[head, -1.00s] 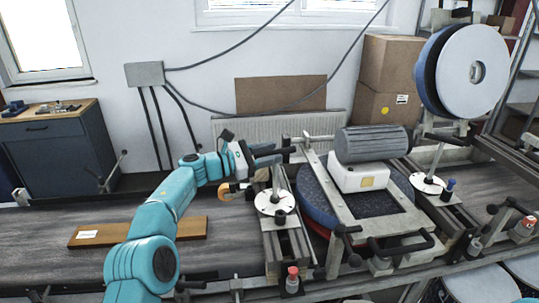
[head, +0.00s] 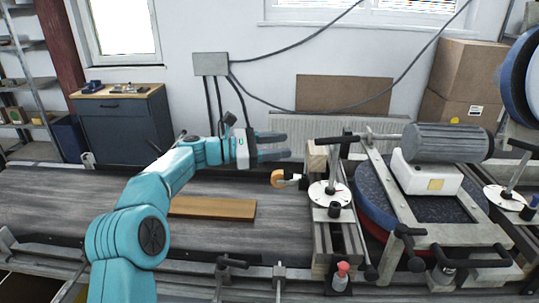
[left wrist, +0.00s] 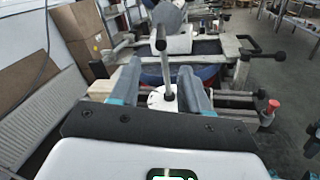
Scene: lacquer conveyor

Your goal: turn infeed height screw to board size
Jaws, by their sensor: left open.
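The infeed height screw is a pale upright post with a black crossbar handle (head: 337,140), standing on a round white dial (head: 321,194) with a red mark. In the left wrist view the handle (left wrist: 160,42) is seen nearly end-on, with its post and dial ahead between my fingers. My left gripper (head: 288,147) is open and empty, left of the handle and apart from it in the head view; its fingers also show in the wrist view (left wrist: 161,88). A brown board (head: 212,208) lies flat on the grey conveyor belt (head: 285,222). My right gripper is out of view.
An orange roller (head: 278,179) sits just left of the dial, below my gripper. A grey motor (head: 447,142) and a sanding unit stand to the right. A second dial (head: 505,197) stands at the far right. The belt's left part is clear.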

